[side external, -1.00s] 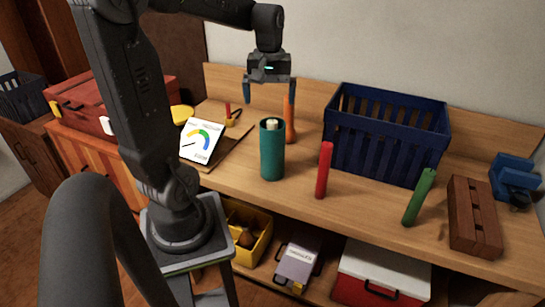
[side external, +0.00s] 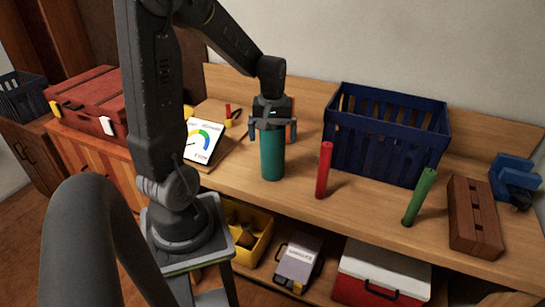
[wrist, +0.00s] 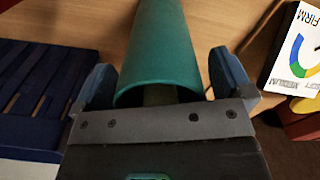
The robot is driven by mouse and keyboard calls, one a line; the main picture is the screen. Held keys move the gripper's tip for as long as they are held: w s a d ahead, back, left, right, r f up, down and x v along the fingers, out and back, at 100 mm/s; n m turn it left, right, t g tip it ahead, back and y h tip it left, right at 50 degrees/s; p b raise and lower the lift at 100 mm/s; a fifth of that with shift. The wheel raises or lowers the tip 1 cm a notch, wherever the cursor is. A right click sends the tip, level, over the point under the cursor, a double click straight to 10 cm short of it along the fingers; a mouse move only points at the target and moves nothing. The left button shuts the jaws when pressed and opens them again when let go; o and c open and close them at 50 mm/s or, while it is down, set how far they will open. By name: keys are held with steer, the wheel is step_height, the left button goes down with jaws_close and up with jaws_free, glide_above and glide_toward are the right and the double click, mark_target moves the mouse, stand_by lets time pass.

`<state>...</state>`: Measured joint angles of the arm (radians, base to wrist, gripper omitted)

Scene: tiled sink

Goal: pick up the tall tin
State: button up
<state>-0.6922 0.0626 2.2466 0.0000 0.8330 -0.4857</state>
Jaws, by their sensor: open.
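The tall tin is a teal cylinder (side external: 272,158) standing upright on the wooden bench in the side external view. It also shows large in the wrist view (wrist: 160,48), with its open rim close to my gripper. My gripper (side external: 269,138) is open and points down over the tin's top. In the wrist view, one finger of my gripper (wrist: 162,88) is on each side of the tin, with a gap visible beside the right finger. The tin's top is hidden behind my gripper in the side external view.
A red stick (side external: 324,170) and a green stick (side external: 419,197) stand to the right. A navy crate (side external: 388,140) is behind them. A gauge card (side external: 203,141) leans to the left. An orange object (side external: 291,132) is partly hidden behind my gripper. A brown block (side external: 474,216) lies far right.

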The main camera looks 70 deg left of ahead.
steer(key=shift+c, duration=0.5)
steer(key=c, duration=1.2)
steer(key=shift+o, duration=0.2)
steer(key=shift+r, duration=0.1)
